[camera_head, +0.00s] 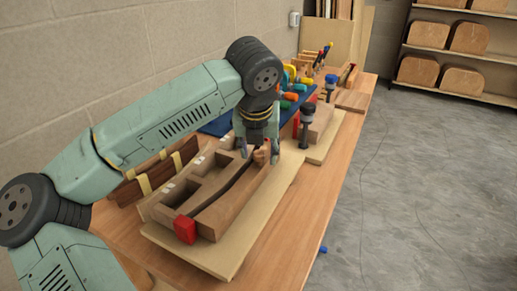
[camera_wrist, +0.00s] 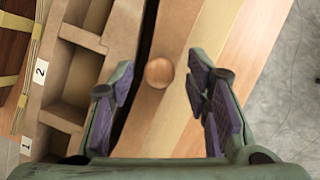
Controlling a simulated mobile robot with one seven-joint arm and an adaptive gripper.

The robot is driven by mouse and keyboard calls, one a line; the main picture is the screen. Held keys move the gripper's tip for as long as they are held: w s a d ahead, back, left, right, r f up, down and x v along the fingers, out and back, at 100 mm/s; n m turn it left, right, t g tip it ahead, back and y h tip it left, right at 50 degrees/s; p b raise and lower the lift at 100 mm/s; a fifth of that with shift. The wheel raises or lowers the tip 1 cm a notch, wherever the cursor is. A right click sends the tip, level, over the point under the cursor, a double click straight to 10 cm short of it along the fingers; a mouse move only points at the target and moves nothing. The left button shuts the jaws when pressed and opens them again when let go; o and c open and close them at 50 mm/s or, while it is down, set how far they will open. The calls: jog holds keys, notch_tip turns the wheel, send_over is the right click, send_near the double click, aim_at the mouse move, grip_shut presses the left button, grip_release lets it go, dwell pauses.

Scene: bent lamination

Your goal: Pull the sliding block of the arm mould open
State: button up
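The arm mould lies on a pale board on the bench. Its left half (camera_head: 166,212) has open compartments, and a dark curved gap runs between it and the sliding block (camera_head: 233,207) on the right. A round wooden knob (camera_wrist: 159,73) stands on the sliding block in the wrist view, beside the dark gap; in the head view the knob (camera_head: 262,157) is partly hidden by my gripper (camera_head: 259,157). My gripper is open, fingers pointing down, one on each side of the knob. In the wrist view both fingers (camera_wrist: 160,88) stand clear of the knob.
A red block (camera_head: 185,229) sits at the mould's near end. Clamps (camera_head: 307,125) and a second mould stand behind. Dark wood strips with yellow bands (camera_head: 155,176) lie left, by the wall. The bench (camera_head: 285,250) is bare to the right, with open floor beyond.

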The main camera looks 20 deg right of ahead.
grip_shut()
dwell(0.3)
dwell(0.4)
